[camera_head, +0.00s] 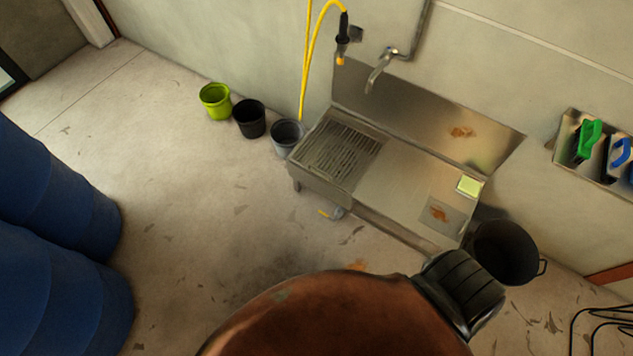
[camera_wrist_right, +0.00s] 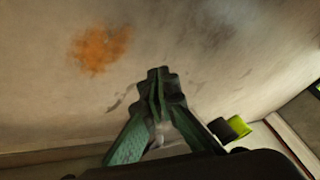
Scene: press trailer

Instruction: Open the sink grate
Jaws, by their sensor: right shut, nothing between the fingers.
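The sink grate (camera_head: 343,151) is a slatted metal panel at the left end of the low steel sink (camera_head: 403,172). It lies flat and closed in the sink top. In the right wrist view my right gripper (camera_wrist_right: 159,80) has its green fingers together at the tips, with nothing between them. It is away from the grate, with floor behind it; the grate is not seen in that view. My right gripper does not show in the head view. My left gripper is in neither view.
Green (camera_head: 215,100), black (camera_head: 249,118) and grey (camera_head: 287,137) buckets stand left of the sink. A yellow hose (camera_head: 307,65) and a tap (camera_head: 381,69) hang above it. A black bin (camera_head: 505,252) is at its right. Blue barrels (camera_head: 60,195) stand far left. Floor before the sink is mostly clear.

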